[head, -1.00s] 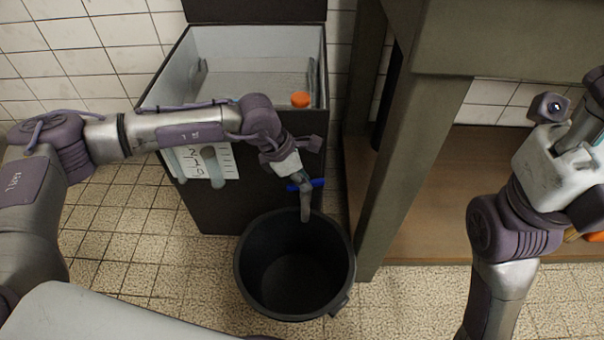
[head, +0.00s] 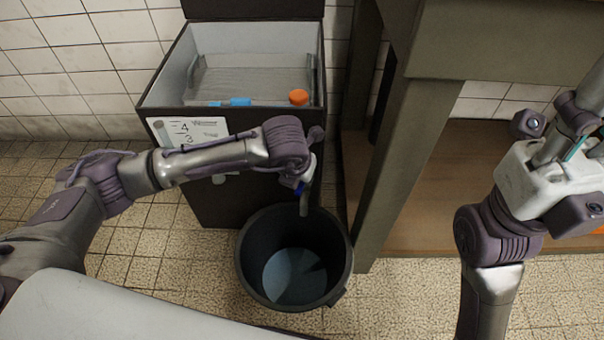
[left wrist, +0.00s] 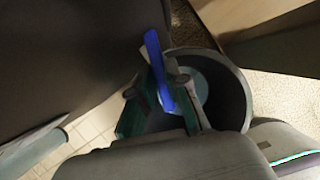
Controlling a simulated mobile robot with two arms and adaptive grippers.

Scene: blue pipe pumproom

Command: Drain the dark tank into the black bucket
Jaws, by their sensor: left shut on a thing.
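The dark tank (head: 228,185) stands open at the back, its light inner walls showing. A tap spout (head: 304,205) on its front points down over the black bucket (head: 243,262). Pale water (head: 294,275) lies in the bucket. My left gripper (head: 301,180) is at the tap, shut on its blue handle (left wrist: 158,70), which shows between the fingers in the left wrist view. In the head view my wrist hides most of the handle. My right gripper (head: 570,150) is at the right edge, away from the tank; its fingertips are unclear.
An orange ball (head: 299,97) and blue pieces (head: 240,102) show inside the tank. A label with numbers (head: 190,130) is on its front. A grey-green table (head: 412,150) with a lower wooden shelf stands to the right. Tiled floor is free left of the bucket.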

